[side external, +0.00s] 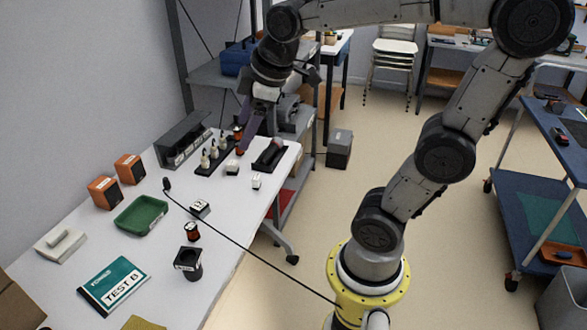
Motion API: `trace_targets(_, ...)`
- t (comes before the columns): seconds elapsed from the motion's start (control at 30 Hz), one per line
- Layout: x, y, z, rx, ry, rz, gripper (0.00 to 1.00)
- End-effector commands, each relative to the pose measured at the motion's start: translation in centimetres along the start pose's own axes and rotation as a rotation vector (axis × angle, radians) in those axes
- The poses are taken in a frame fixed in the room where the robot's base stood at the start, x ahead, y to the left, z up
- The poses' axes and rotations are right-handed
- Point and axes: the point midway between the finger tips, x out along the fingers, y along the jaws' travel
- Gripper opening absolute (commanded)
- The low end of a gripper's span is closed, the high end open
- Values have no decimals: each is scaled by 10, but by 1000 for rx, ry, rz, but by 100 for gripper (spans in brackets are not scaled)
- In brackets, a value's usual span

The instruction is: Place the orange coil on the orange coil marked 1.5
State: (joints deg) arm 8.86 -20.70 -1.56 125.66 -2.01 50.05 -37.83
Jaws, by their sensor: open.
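My gripper (257,141) is open and points down over the far end of the white table (225,243). A small orange-red coil (239,134) with dark parts is at the far end, just left of my gripper and partly hidden by a finger. I cannot tell whether it is touched. A second small coil (192,232), dark with orange-red, stands near the table's right edge, well apart from my gripper. No 1.5 marking is legible on either coil.
A dark tray (283,152) lies right of my gripper; a rack of white-topped pieces (213,153) stands left. Small white blocks (232,168), a green tray (141,215), two orange boxes (104,192), a black cup (188,263) and a cable (255,254) are nearer.

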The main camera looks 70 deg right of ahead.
Motion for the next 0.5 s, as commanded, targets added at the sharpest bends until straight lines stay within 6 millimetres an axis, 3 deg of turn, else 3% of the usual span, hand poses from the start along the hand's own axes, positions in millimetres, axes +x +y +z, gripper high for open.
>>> trace_targets(0.03, -7, -22, 13, 80, 20, -9, 72)
trace_targets(0.2, -14, -74, 51, 355, 51, -51, 72)
trace_targets(0.33, -13, -95, 70, 484, 60, -74, 72)
trace_targets(0.5, -11, -104, 78, 546, 61, -84, 72)
